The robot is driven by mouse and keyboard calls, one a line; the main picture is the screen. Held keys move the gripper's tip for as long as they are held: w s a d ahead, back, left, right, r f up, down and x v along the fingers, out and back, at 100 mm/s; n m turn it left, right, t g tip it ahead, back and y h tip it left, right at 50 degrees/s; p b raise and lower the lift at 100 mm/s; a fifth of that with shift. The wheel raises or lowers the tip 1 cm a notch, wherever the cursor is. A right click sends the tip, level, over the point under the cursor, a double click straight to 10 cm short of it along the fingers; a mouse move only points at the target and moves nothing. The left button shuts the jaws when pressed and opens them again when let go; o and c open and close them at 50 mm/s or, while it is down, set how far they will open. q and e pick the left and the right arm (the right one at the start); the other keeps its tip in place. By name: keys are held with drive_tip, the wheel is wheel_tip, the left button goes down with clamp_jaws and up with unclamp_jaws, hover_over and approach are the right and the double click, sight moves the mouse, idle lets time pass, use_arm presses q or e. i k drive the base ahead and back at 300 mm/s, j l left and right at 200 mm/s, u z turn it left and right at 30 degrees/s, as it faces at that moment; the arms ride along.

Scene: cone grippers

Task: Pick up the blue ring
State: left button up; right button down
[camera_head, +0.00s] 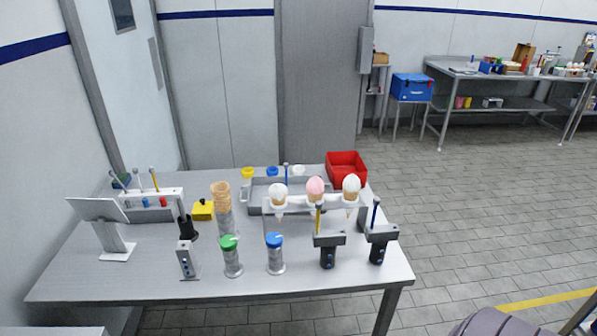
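A small blue ring-like piece (272,171) sits at the back of the metal table (150,275), between a yellow one (247,172) and a white one (298,170). It is too small to tell whether it is a ring or a lid. Neither of my grippers shows in the head view.
A red bin (346,165) is at the back right. Stacked cones (221,194), a tilted screen (97,210) and dark upright tools (328,250) crowd the table. The front left is clear.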

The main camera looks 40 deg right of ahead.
sight(272, 170)
drive_tip(key=z, duration=0.45)
drive_tip(key=l+z, duration=0.1)
drive_tip(key=z, duration=0.4)
drive_tip(key=l+z, duration=0.1)
drive_tip(key=z, duration=1.3)
drive_tip(key=i+z, duration=0.1)
drive_tip(key=z, duration=0.8)
drive_tip(key=i+z, duration=0.3)
drive_tip(key=i, duration=1.2)
drive_tip(key=i+u, duration=0.7)
drive_tip(key=i+l+u, duration=0.1)
drive_tip(key=i+u, duration=0.3)
drive_tip(key=i+j+u, duration=0.2)
drive_tip(key=i+u, duration=1.1)
drive_tip(key=i, duration=0.65)
drive_tip(key=i+l+u, duration=0.1)
drive_tip(key=i, duration=0.65)
drive_tip(key=i+l+u, duration=0.1)
drive_tip(key=i, duration=0.65)
drive_tip(key=i+j+u, duration=0.15)
drive_tip(key=i+u, duration=0.5)
drive_tip(key=u, duration=0.15)
drive_tip(key=i+u, duration=0.45)
drive_tip(key=i+l+u, duration=0.2)
drive_tip(key=u, duration=0.2)
